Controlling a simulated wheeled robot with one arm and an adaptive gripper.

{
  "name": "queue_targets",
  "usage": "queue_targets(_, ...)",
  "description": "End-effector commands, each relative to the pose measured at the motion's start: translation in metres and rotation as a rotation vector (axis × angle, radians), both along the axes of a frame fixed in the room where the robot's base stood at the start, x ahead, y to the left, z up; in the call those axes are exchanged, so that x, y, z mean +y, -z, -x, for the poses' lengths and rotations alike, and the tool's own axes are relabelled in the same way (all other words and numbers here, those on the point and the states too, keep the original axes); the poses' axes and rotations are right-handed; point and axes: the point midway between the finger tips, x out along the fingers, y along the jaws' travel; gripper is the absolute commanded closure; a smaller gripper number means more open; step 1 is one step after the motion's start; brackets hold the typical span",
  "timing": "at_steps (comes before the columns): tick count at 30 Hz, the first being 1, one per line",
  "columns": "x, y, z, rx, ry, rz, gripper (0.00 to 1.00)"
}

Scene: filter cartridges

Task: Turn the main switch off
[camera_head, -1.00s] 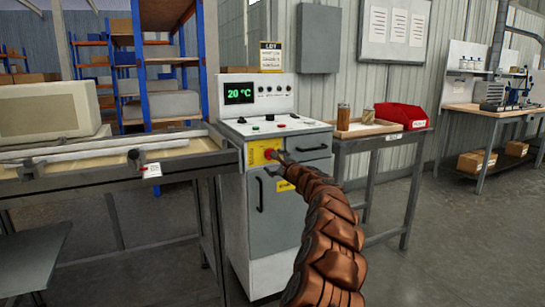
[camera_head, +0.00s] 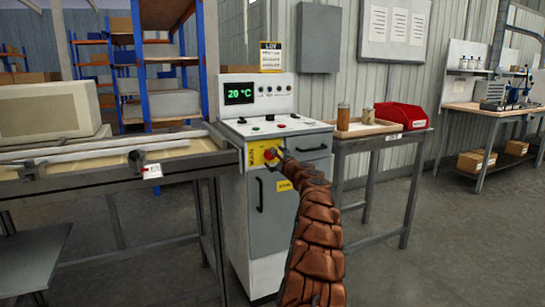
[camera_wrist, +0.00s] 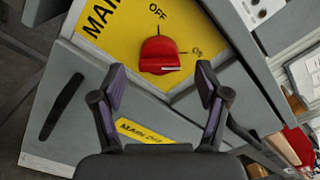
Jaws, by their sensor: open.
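The main switch (camera_wrist: 159,55) is a red rotary knob on a yellow plate (camera_wrist: 112,28) marked "MAIN" and "OFF". A second mark to its right is only partly legible. In the head view the knob (camera_head: 270,154) sits on the front of the grey-white control cabinet (camera_head: 232,180). A pale bar shows along the knob's lower edge, pointing across rather than up at OFF. My gripper (camera_wrist: 160,72) is open, its fingers apart on either side below the knob, and seems not to touch it. In the head view my gripper (camera_head: 284,158) is just right of the knob.
The cabinet's display (camera_head: 239,93) reads 20 °C. A bench with a red bin (camera_head: 402,116) and a tray stands to the right, another bench to the left. The floor at right is open.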

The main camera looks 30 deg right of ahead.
Motion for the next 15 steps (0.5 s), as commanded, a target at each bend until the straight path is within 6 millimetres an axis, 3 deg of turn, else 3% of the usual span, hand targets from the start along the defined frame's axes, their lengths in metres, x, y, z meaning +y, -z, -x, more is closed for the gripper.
queue_targets(15,-0.003,0.000,-0.025,0.002,0.001,0.001,0.25)
